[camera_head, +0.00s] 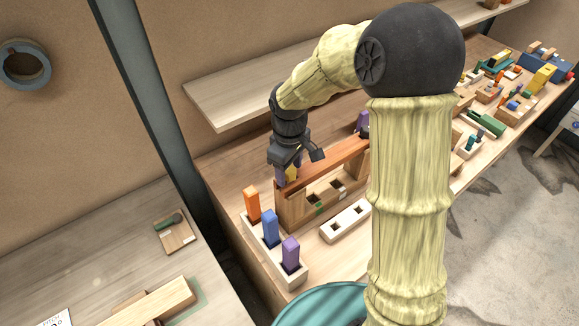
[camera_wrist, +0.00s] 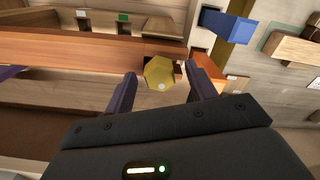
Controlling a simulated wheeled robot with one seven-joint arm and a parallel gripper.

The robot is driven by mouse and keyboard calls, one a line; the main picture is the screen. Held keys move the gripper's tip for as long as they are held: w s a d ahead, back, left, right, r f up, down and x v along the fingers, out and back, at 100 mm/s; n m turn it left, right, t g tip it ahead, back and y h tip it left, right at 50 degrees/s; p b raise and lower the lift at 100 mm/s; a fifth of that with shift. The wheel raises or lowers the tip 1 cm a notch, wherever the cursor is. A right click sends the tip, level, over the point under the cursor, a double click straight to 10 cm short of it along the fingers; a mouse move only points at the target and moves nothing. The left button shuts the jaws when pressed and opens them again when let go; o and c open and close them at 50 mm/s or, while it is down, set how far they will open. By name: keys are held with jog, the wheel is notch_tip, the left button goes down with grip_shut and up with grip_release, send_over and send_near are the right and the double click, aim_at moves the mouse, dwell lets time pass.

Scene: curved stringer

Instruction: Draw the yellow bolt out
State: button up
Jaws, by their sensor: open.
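The yellow bolt (camera_wrist: 160,72) shows its hexagonal head in the wrist view, at the end of a long orange-brown bar (camera_wrist: 80,53). In the head view, a little of the yellow bolt (camera_head: 291,171) shows below my gripper (camera_head: 297,165). My gripper is open, its two dark fingers on either side of the bolt head in the wrist view (camera_wrist: 163,74). A gap shows between head and fingers. The bolt's shank is hidden. The bar (camera_head: 330,162) lies along the top of a wooden frame (camera_head: 293,211) with square holes and a green mark.
A white rack (camera_head: 252,235) holds an orange block (camera_head: 252,204), a blue block (camera_head: 270,228) and a purple block (camera_head: 290,253) near the frame. A white strip with holes (camera_head: 345,222) lies in front. A shelf (camera_head: 250,88) hangs behind my arm. Many toys crowd the bench's far end.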

jog(key=shift+f, duration=0.25)
jog(key=c, duration=1.2)
jog(key=shift+r+n+p, duration=0.25)
jog(key=shift+n+p, duration=0.8)
jog(key=shift+n, duration=0.15)
jog(key=shift+f+n, duration=0.2)
jog(key=shift+n, duration=0.3)
jog(key=shift+r, duration=0.1)
